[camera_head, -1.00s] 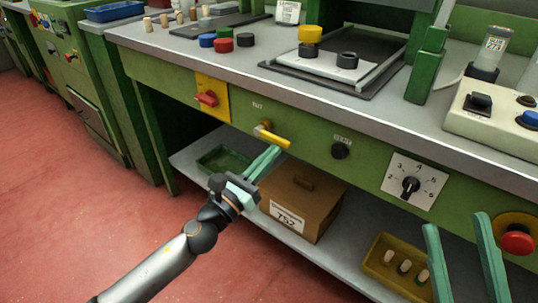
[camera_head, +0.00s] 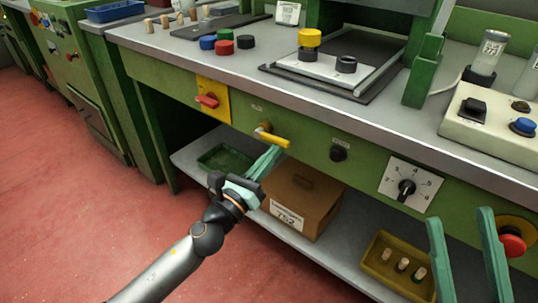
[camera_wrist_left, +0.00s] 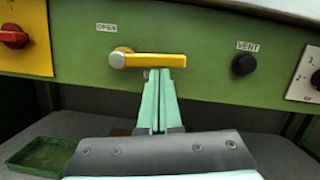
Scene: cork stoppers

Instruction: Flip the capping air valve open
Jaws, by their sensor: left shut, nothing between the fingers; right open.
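The air valve's yellow lever (camera_head: 273,140) sits on the green front panel and points right from its round pivot, nearly level. In the left wrist view the lever (camera_wrist_left: 155,60) lies across the panel, under a label reading OPEN (camera_wrist_left: 106,27). My left gripper (camera_head: 276,151) is shut and empty, with its green fingertips just below the lever. In the left wrist view its fingertips (camera_wrist_left: 160,72) reach the lever's lower edge near the middle; I cannot tell whether they touch. My right gripper (camera_head: 460,212) is open and empty at the lower right.
A red switch on a yellow plate (camera_head: 212,98) is left of the valve. A black VENT knob (camera_head: 338,153) and a dial (camera_head: 408,187) are to its right. Below, a shelf holds a brown box (camera_head: 300,202), a green tray (camera_head: 222,157) and a yellow tray of corks (camera_head: 381,280).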

